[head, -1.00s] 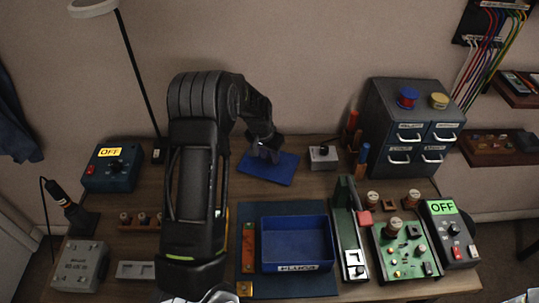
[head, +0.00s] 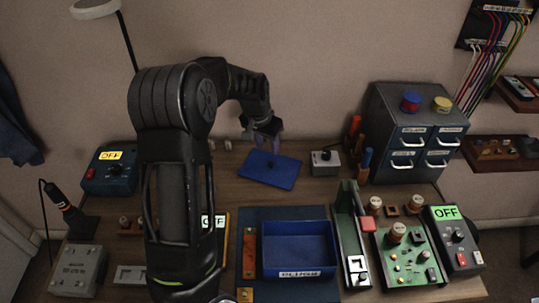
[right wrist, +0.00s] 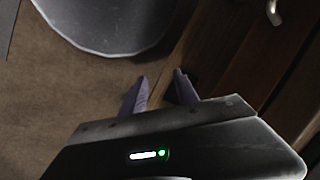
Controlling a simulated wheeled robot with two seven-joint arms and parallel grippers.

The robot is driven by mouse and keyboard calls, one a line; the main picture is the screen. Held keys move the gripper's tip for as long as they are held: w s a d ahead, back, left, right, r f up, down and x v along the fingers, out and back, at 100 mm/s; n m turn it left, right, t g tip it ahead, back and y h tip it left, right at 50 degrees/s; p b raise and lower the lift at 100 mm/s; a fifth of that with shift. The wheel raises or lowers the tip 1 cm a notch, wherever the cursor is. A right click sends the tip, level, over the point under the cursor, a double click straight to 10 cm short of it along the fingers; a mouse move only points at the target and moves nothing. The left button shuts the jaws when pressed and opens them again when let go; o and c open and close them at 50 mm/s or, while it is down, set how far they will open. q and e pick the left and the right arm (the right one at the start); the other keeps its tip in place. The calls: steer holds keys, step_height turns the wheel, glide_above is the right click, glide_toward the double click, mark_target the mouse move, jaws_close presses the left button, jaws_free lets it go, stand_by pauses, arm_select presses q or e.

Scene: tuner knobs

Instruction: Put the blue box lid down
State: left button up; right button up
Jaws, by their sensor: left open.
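The blue box lid (head: 286,171) lies on the table behind the open blue box (head: 330,246), with a small dark knob (head: 270,164) on top. The box stands on a dark mat and looks empty. My left gripper (head: 262,137) is open and empty, above and behind the lid and apart from it. My right gripper (right wrist: 160,88) shows only in the right wrist view; its fingers are apart with nothing between them.
A grey drawer cabinet (head: 402,100) with spools stands at the back right. A small grey switch box (head: 325,168) sits right of the lid. A green circuit board (head: 388,278) lies at the right. A teal OFF box (head: 108,181) stands at the left.

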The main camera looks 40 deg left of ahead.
arm_select(q)
steer(key=v, duration=0.3)
steer(key=shift+f, duration=0.15)
stand_by(0.6)
